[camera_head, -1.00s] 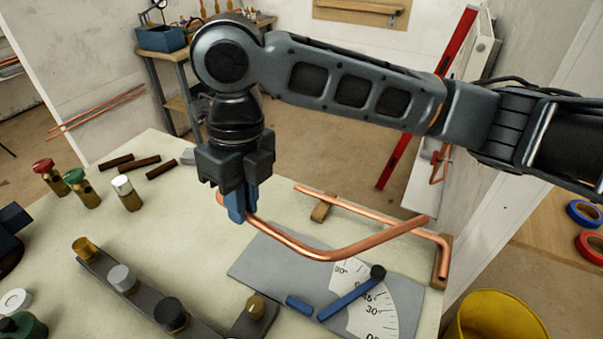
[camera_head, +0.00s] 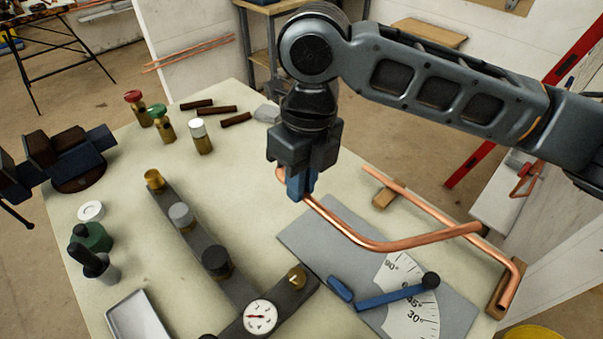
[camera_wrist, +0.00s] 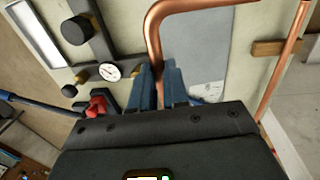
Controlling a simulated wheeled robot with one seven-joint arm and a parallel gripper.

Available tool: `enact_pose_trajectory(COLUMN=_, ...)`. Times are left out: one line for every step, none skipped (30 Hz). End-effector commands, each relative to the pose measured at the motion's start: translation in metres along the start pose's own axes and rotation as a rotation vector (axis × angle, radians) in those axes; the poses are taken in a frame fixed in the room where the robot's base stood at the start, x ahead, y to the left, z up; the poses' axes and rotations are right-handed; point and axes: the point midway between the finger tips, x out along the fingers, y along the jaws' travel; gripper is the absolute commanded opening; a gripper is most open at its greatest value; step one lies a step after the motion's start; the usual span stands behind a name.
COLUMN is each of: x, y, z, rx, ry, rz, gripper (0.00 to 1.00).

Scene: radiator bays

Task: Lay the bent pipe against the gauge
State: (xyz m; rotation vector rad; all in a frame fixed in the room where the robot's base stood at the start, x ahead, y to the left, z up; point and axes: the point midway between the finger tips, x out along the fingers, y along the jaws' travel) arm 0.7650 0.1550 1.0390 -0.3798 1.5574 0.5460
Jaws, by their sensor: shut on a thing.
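My gripper (camera_head: 299,186) has blue fingers shut on one end of the bent copper pipe (camera_head: 385,243). The pipe extends right from the fingers and bends once, held above the gauge. In the wrist view the bent pipe (camera_wrist: 153,42) rises from between the fingers (camera_wrist: 160,82) and bends right. The gauge (camera_head: 330,235) is a grey plate on the table with a white angle scale (camera_head: 412,315), a blue pointer arm (camera_head: 390,297) with a dark knob, and a short blue block (camera_head: 340,289). I cannot tell whether the pipe touches the gauge.
A second copper pipe (camera_head: 440,214) rests on wooden blocks (camera_head: 386,197) behind the gauge. A grey manifold bar (camera_head: 190,235) with knobs and a dial (camera_head: 261,316) lies left. Valves (camera_head: 163,124), brown rods (camera_head: 210,110) and a vise (camera_head: 75,160) stand farther back. The table middle is clear.

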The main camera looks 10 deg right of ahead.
Motion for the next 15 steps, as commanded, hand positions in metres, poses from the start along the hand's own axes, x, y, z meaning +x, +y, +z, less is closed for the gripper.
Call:
enact_pose_trajectory(x=0.006, y=-0.001, z=0.0, rx=0.0, ry=0.0, rz=0.0, gripper=0.0)
enact_pose_trajectory(x=0.009, y=-0.001, z=0.0, rx=0.0, ry=0.0, rz=0.0, gripper=0.0)
enact_pose_trajectory(x=0.011, y=-0.001, z=0.0, rx=0.001, ry=0.0, rz=0.0, gripper=0.0)
enact_pose_trajectory(x=0.014, y=-0.002, z=0.0, rx=0.001, ry=0.0, rz=0.0, gripper=0.0)
enact_pose_trajectory(x=0.016, y=-0.002, z=0.0, rx=0.001, ry=0.0, rz=0.0, gripper=0.0)
enact_pose_trajectory(x=0.019, y=-0.002, z=0.0, rx=0.001, ry=0.0, rz=0.0, gripper=0.0)
enact_pose_trajectory(x=0.021, y=-0.003, z=0.0, rx=0.001, ry=0.0, rz=0.0, gripper=0.0)
enact_pose_trajectory(x=0.023, y=-0.003, z=0.0, rx=0.001, ry=0.0, rz=0.0, gripper=0.0)
enact_pose_trajectory(x=0.026, y=-0.003, z=0.0, rx=0.001, ry=0.0, rz=0.0, gripper=0.0)
enact_pose_trajectory(x=0.028, y=-0.003, z=0.0, rx=0.001, ry=0.0, rz=0.0, gripper=0.0)
enact_pose_trajectory(x=0.03, y=-0.004, z=0.0, rx=0.001, ry=0.0, rz=0.0, gripper=0.0)
enact_pose_trajectory(x=0.033, y=-0.004, z=0.0, rx=0.001, ry=0.0, rz=0.0, gripper=0.0)
enact_pose_trajectory(x=0.035, y=-0.004, z=0.0, rx=0.001, ry=0.0, rz=0.0, gripper=0.0)
enact_pose_trajectory(x=0.037, y=-0.004, z=0.0, rx=0.001, ry=0.0, rz=0.0, gripper=0.0)
enact_pose_trajectory(x=0.04, y=-0.005, z=0.0, rx=0.001, ry=0.0, rz=0.0, gripper=0.0)
